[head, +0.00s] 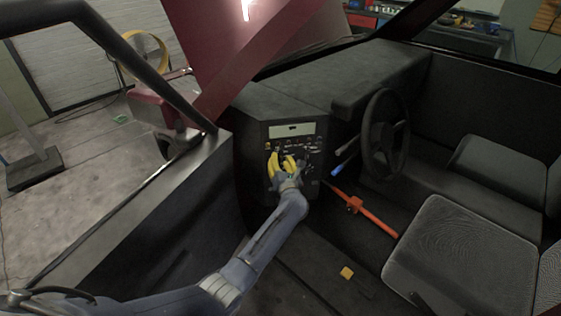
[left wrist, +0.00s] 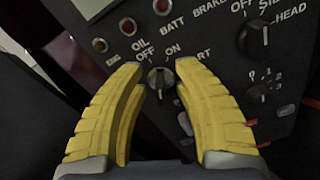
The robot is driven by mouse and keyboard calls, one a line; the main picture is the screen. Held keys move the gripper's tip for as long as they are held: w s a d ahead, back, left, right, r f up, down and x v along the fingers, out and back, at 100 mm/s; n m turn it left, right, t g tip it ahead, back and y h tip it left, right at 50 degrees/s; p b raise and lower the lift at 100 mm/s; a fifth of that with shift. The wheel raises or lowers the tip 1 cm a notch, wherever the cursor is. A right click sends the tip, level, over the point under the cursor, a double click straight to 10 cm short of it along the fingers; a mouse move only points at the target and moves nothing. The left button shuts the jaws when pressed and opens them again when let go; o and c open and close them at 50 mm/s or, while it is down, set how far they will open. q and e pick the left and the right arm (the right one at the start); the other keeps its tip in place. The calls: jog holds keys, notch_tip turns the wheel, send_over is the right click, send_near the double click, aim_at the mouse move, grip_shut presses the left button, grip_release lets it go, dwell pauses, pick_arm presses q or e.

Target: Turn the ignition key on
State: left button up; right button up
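The ignition switch (left wrist: 161,78) shows in the left wrist view as a small round knob on the black dash panel, with OFF, ON and a partly hidden RT label around it. Its pointer looks roughly upright, between OFF and ON. My left gripper (left wrist: 160,80) has its yellow fingers apart, one on each side of the switch, with a gap to it. In the head view my left gripper (head: 283,163) is at the lower left of the panel (head: 293,130), and its fingers hide the switch. My right gripper is not in view.
Other dash controls are close by: a large headlight knob (left wrist: 257,36), a smaller knob (left wrist: 262,92) and red indicator lamps (left wrist: 162,6). The steering wheel (head: 385,135) and an orange bar (head: 362,209) are right of the panel. A seat (head: 460,255) fills the lower right.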

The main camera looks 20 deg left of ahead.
pick_arm(q)
jog(key=shift+c, duration=0.3)
grip_shut()
jog(key=m, duration=0.4)
jog(key=shift+d+f, duration=0.1)
jog(key=shift+f, duration=0.05)
dwell(0.3)
jog(key=shift+o, duration=0.3)
grip_release()
